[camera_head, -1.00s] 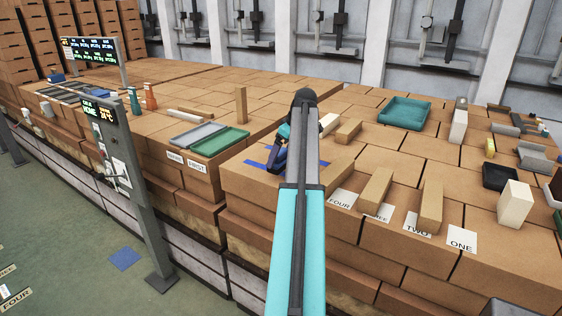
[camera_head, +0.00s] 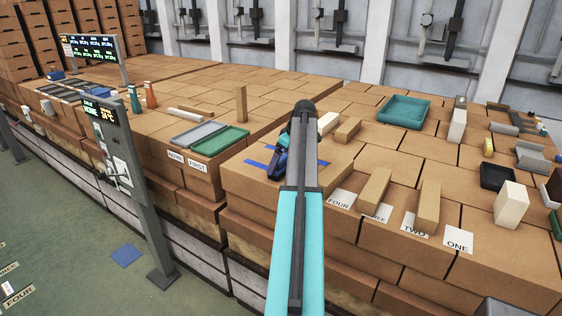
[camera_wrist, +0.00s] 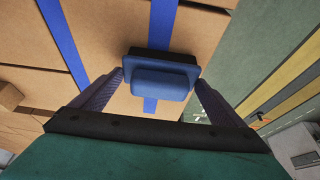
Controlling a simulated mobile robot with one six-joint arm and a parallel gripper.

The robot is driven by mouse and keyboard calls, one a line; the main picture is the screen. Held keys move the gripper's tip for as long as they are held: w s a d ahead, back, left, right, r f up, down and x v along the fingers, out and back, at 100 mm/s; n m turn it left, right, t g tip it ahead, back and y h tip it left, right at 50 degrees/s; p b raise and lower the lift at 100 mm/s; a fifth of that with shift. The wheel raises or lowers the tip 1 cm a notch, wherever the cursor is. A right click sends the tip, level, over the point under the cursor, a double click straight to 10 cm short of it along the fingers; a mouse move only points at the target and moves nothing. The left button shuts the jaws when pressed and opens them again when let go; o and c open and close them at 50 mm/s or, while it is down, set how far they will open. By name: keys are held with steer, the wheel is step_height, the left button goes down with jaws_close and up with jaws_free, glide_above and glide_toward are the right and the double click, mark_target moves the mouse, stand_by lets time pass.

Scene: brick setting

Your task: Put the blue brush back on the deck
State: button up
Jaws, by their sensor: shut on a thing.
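The blue brush (camera_wrist: 165,80) is between the fingertips of my gripper (camera_wrist: 158,76) in the wrist view. It has a raised blue block on a wider blue body with a dark edge. My gripper is shut on its two sides. Blue tape lines (camera_wrist: 162,25) run on the brown brick deck behind the brush. In the head view, my gripper (camera_head: 276,168) is low over the front left corner of the deck, by the blue tape (camera_head: 257,164). My arm hides part of this spot. I cannot tell whether the brush touches the deck.
A green tray (camera_head: 219,140) and a grey tray lie to the left. A teal tray (camera_head: 404,108) is farther back. A sign post (camera_head: 130,190) stands at the left front.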

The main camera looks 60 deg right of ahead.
steer(key=shift+f, duration=0.1)
steer(key=o, duration=0.7)
steer(key=shift+r, duration=0.2)
steer(key=shift+b+v, duration=1.85)
steer(key=shift+v, duration=4.1)
steer(key=shift+a, duration=0.1)
